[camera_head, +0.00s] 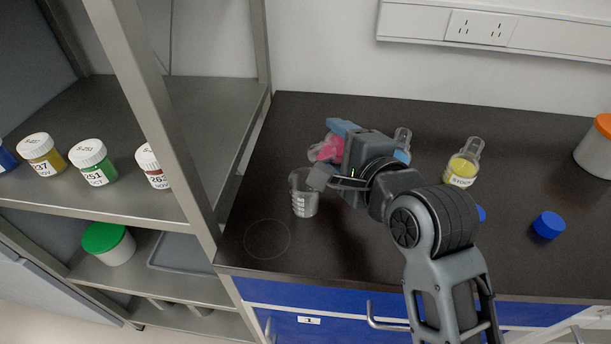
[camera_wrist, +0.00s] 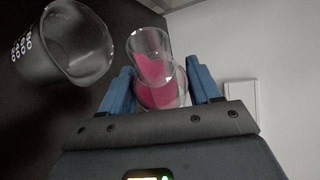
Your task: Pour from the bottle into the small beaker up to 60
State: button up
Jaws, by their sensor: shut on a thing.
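My gripper (camera_head: 338,142) is shut on a clear bottle (camera_head: 325,149) with pink-red liquid, held above the dark bench. In the wrist view the bottle (camera_wrist: 152,42) sits between the blue fingers (camera_wrist: 160,88) and appears tilted, its liquid lying toward one side. The small beaker (camera_head: 304,199), clear glass with white marks, stands upright on the bench, just left of and nearer than the bottle. It also shows in the wrist view (camera_wrist: 75,45) at upper left, apart from the bottle. I see no stream between them. The beaker's liquid level cannot be read.
A yellow-filled bottle (camera_head: 463,170) stands right of my arm. Another clear bottle (camera_head: 403,138) is partly hidden behind my gripper. A blue cap (camera_head: 548,225) lies at right. A white tub with orange lid (camera_head: 596,150) stands far right. A metal shelf post (camera_head: 160,110) rises at left.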

jog(key=shift+s+a+r+n+t, duration=0.2)
jog(key=shift+r+n+t, duration=0.1)
jog(key=shift+r+n, duration=0.1)
dwell(1.5)
jog(key=shift+s+a+r+n+t+h, duration=0.1)
jog(key=shift+r+n+t+h, duration=0.2)
jog(key=shift+r+n+t, duration=0.75)
dwell(3.6)
jog(key=shift+s+a+f+n+b, duration=0.1)
jog(key=shift+f+n+b, duration=0.45)
jog(key=shift+n+b, duration=0.25)
dwell(0.6)
